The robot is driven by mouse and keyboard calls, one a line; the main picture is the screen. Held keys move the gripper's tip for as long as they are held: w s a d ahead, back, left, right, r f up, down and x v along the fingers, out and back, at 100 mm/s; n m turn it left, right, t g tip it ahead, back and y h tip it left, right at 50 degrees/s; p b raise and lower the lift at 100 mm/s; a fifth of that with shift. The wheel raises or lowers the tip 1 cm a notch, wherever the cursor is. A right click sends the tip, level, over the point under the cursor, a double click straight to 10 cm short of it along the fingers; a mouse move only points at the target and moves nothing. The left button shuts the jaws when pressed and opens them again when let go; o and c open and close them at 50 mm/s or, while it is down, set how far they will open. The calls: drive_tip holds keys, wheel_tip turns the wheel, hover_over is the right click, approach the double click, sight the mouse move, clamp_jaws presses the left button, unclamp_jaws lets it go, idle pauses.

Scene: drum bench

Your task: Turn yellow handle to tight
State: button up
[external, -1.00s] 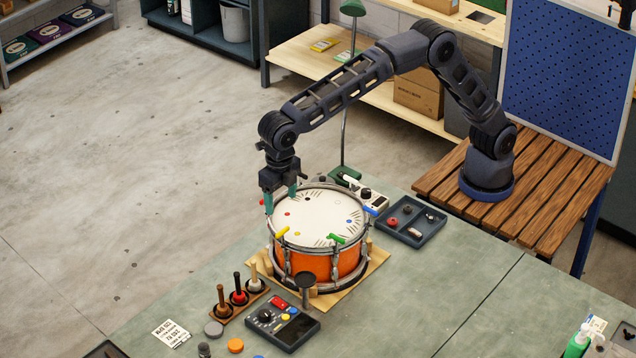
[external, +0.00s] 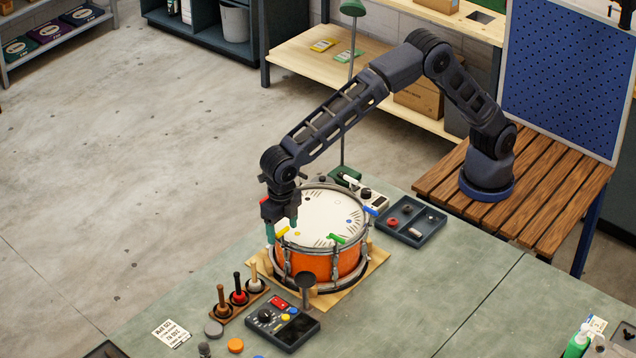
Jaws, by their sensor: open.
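The orange drum (external: 310,262) stands upright on a wooden board on the bench. Its white head (external: 320,205) has coloured dots and tick marks near the rim. The yellow handle (external: 282,232) lies at the front left of the rim. A green handle (external: 337,238) is at the front right and a blue handle (external: 371,210) at the right. My gripper (external: 283,232) is open at the front left rim, pointing down, with its teal fingers about the yellow handle. Whether they touch it cannot be told. The red handle is not clearly visible behind my gripper.
A rack of mallets (external: 239,297), a control box (external: 283,325) and loose discs sit in front of the drum.

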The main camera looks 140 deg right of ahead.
drive_tip(key=c, duration=1)
drive_tip(key=shift+m, duration=0.4)
